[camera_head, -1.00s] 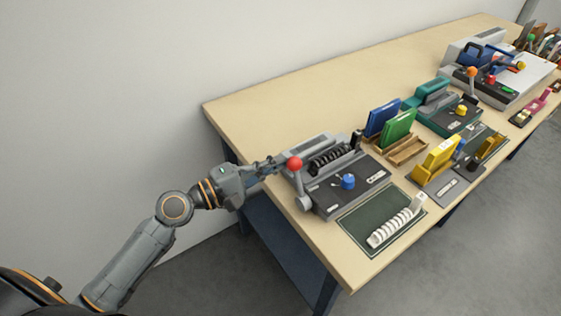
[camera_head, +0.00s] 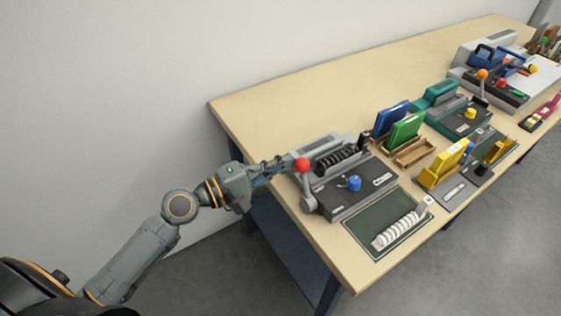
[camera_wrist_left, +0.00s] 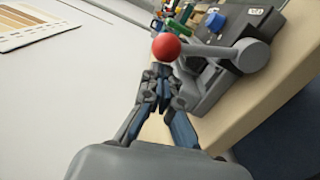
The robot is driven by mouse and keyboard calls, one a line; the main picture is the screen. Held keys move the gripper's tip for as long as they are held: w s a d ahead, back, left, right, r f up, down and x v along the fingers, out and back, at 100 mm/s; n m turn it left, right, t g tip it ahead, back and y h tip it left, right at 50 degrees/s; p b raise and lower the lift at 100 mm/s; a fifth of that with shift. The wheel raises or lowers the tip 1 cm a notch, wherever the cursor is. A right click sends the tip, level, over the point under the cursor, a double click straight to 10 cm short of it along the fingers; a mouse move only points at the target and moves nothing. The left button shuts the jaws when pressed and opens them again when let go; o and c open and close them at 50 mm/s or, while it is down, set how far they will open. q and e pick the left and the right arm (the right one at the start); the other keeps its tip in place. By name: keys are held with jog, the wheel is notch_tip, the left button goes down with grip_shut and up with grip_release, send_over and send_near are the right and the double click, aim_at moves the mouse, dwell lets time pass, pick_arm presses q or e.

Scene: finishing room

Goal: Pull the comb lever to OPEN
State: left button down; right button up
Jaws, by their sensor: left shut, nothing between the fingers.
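The comb lever is a grey arm with a red ball knob (camera_head: 302,165), standing on the left side of the dark grey comb binding machine (camera_head: 352,192). The machine carries a black comb and a blue knob (camera_head: 354,183) on its top. My left gripper (camera_head: 284,163) is shut and empty, its fingertips close beside the red ball. In the left wrist view, the red ball (camera_wrist_left: 166,46) appears just beyond the shut fingertips (camera_wrist_left: 159,72), and the lever's grey arm (camera_wrist_left: 225,54) runs right from it. I cannot tell whether the fingertips touch the ball. My right gripper is not in view.
A dark green mat (camera_head: 372,228) with a white comb (camera_head: 402,231) lies in front of the machine. Blue and green books (camera_head: 404,131) stand in a wooden holder behind right. More machines fill the table's right side. The table's back left (camera_head: 260,115) is bare.

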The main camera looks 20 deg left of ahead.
aim_at(307, 187)
pick_arm(q)
jog(key=s+d+r+m+p, duration=0.2)
jog(key=s+d+m+p, duration=0.3)
jog(key=m, duration=0.3)
jog(key=shift+s+d, duration=0.15)
jog(key=shift+d, duration=0.75)
jog(key=shift+f, duration=0.1)
